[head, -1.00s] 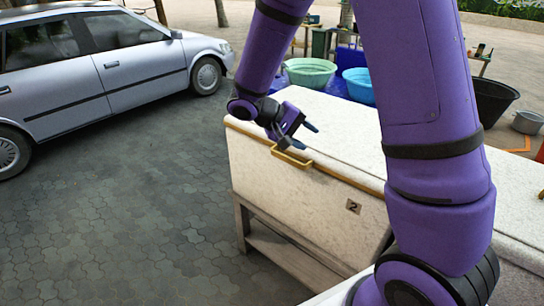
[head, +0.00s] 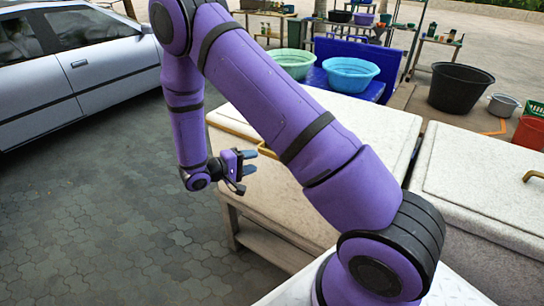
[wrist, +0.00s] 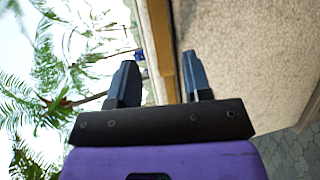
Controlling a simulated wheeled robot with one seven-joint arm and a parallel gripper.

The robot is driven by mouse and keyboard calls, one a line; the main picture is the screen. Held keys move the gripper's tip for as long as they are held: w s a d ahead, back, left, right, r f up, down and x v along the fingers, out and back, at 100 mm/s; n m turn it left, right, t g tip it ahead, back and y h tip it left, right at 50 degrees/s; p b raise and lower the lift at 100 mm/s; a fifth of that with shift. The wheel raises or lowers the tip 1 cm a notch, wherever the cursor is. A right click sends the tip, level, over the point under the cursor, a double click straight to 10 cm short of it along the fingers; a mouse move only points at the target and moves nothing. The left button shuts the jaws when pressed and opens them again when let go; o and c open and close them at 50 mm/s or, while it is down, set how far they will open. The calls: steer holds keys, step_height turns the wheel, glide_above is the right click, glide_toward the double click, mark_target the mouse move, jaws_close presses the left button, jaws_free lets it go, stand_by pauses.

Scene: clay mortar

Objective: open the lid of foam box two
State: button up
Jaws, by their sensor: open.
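Foam box two is a white speckled box (head: 231,168) in the middle of the head view, on a low stand. Its lid (head: 245,92) lies flat on it, with an ochre strip along the front edge. The ochre handle (head: 267,149) on that edge is partly hidden by my arm, as is the number plate. My gripper (head: 250,162) is open and empty, in front of the box near the handle. In the wrist view my open gripper (wrist: 160,65) faces the ochre edge strip (wrist: 163,45), which runs between the fingers in the picture; contact cannot be told.
Another white lidded box (head: 490,180) stands at the right. Behind are a green basin (head: 293,63), a blue basin (head: 350,74) and a black tub (head: 460,88). A silver car (head: 90,70) is parked at the left. The paving (head: 100,220) before the box is clear.

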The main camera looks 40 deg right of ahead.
mark_target(272, 157)
steer(key=d, duration=0.3)
steer(key=d+f, duration=0.1)
steer(key=d, duration=0.5)
steer(key=shift+s+f, duration=0.3)
jaws_close()
